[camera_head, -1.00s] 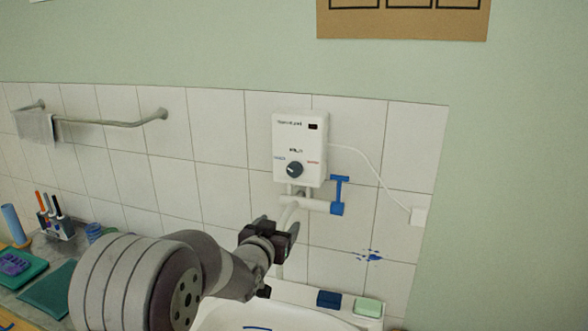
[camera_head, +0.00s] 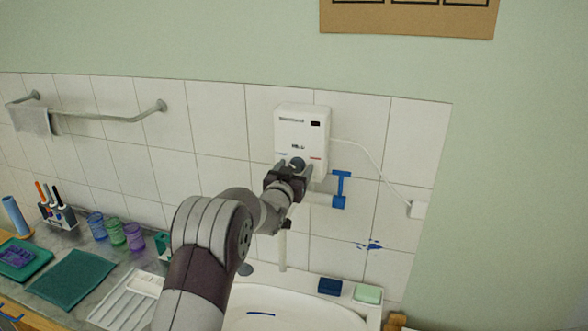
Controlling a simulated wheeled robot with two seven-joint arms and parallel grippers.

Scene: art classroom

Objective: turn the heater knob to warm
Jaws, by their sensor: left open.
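The white heater box (camera_head: 302,130) is mounted on the tiled wall above the sink. Its dark round knob (camera_head: 297,163) is on the lower front, between a blue mark on the left and a red mark on the right. My left gripper (camera_head: 290,169) is open in front of the knob, with its fingers on either side of it. The fingers and wrist hide part of the knob, so its pointer cannot be read and contact cannot be told. My right gripper is not in view.
A white cord runs to a wall box (camera_head: 418,209). Below is the white sink (camera_head: 300,308), with a dark blue block (camera_head: 330,286) and a green soap (camera_head: 368,293) on its ledge. Jars stand left.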

